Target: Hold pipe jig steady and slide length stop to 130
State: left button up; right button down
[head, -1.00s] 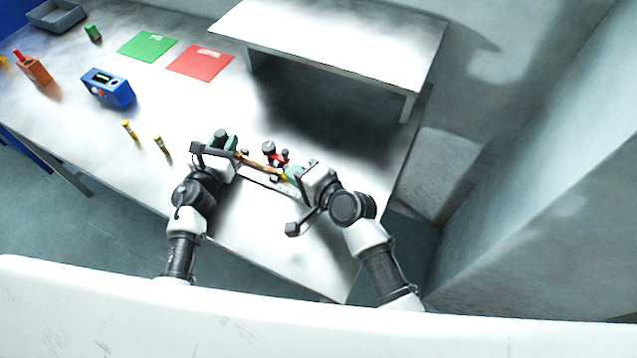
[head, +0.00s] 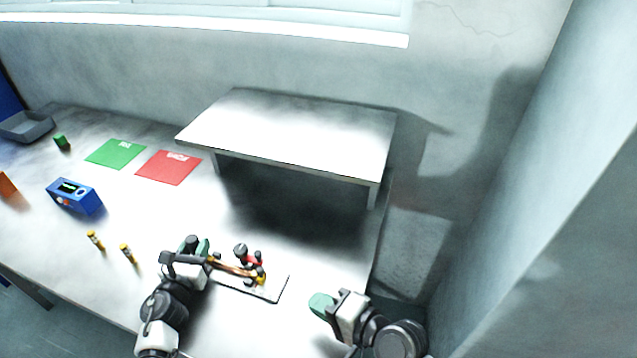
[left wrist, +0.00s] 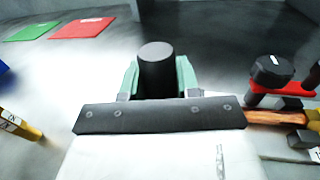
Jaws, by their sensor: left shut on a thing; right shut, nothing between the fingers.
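The pipe jig (head: 268,292) is a pale plate near the table's front, carrying a copper-coloured pipe (head: 232,267), a red part with black knobs (head: 243,251) and a small yellow piece (head: 261,277) near the pipe's right end. I cannot tell for certain which part is the length stop, and the scale is unreadable. My left gripper (head: 198,246) is at the jig's left end. In the left wrist view its green fingers are shut on a black upright cylinder (left wrist: 157,68). My right gripper (head: 320,303) is shut and empty, apart from the jig on its right.
A white raised shelf (head: 290,130) stands behind the jig. To the left are two yellow-banded cylinders (head: 127,253), a blue device (head: 75,197), a red mat (head: 168,168), a green mat (head: 115,153) and a grey tray (head: 27,127).

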pick_arm(q)
jog(key=o, duration=1.1)
jog(key=shift+a, duration=0.1)
